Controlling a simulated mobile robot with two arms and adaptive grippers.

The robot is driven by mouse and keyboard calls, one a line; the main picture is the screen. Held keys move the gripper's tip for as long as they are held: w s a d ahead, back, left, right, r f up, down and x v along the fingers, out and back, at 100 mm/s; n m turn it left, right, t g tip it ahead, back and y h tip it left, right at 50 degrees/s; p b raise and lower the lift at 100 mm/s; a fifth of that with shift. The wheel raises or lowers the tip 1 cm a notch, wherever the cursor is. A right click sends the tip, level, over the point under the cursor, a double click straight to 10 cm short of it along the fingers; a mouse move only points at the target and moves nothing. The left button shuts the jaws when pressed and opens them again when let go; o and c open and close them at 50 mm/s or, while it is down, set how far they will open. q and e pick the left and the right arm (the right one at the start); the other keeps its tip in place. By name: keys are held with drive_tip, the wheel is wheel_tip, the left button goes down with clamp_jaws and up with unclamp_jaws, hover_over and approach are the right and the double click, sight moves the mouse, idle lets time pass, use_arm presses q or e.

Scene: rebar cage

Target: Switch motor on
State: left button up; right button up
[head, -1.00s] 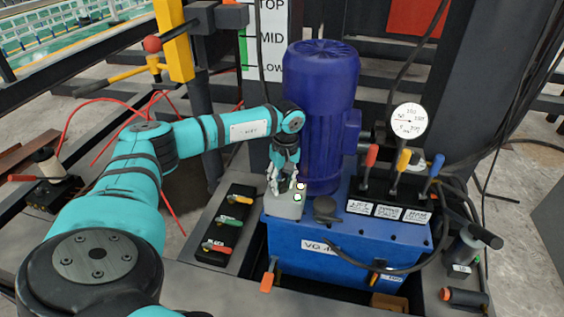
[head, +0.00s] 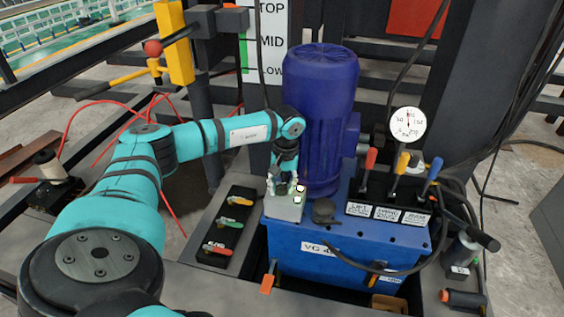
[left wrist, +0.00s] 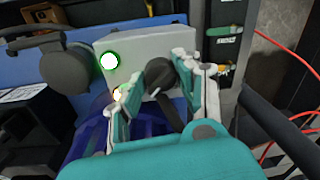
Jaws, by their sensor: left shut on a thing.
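The motor (head: 321,120) is a tall blue-purple ribbed cylinder standing on the blue power unit. A light grey switch box (head: 284,211) sits at its foot; it also shows in the left wrist view (left wrist: 130,42). The box carries a black rotary knob (left wrist: 160,75), a lit green-ringed button (left wrist: 109,61) and a pale glowing lamp (left wrist: 118,93). My left gripper (head: 284,188) reaches down beside the motor to the box. In the left wrist view its fingers (left wrist: 168,88) are closed around the knob, hiding part of it. My right gripper is out of view.
Red, yellow and blue levers (head: 397,174) stand right of the motor under a round gauge (head: 408,124). A black panel with coloured handles (head: 228,225) lies left of the box. A black cap (head: 324,210) is just right of the box.

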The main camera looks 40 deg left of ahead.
sight(285, 188)
use_arm(q)
drive_tip(key=o, duration=1.1)
drive_tip(key=shift+o, duration=0.2)
drive_tip(key=shift+r, duration=0.15)
wheel_tip(285, 188, up, 12)
drive_tip(key=shift+w+d, duration=0.25)
drive_tip(key=shift+d, duration=0.1)
drive_tip(key=shift+f, duration=0.2)
